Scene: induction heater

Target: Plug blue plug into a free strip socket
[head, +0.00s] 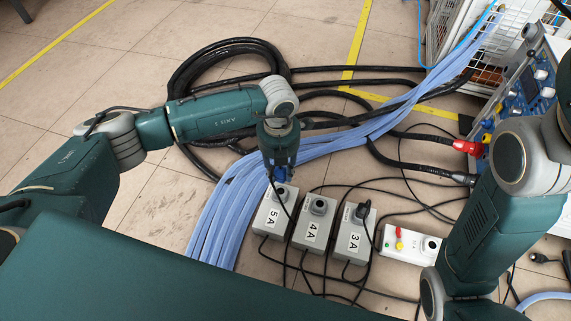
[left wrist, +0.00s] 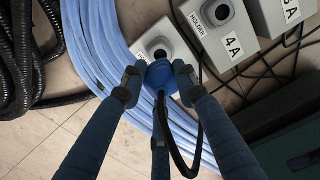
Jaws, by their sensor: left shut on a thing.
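My left gripper (head: 280,166) points down over the upper end of the grey 5 A box (head: 268,216). It is shut on the blue plug (left wrist: 161,78), which sits between the fingertips in the left wrist view. A black cable runs from the plug. The plug is at or just above the box's round holder (left wrist: 154,46); I cannot tell whether they touch. The white socket strip (head: 398,246) lies right of the grey boxes, with red and yellow parts at its left end and a dark round socket at its right. My right gripper is out of view.
The 4 A box (head: 313,236) and 3 A box (head: 352,246) stand beside the 5 A box; a black plug (head: 362,209) is on the 3 A box. Thin black cables cross the floor around them. A thick blue hose bundle (head: 222,205) runs along the left. My right arm stands right of the strip.

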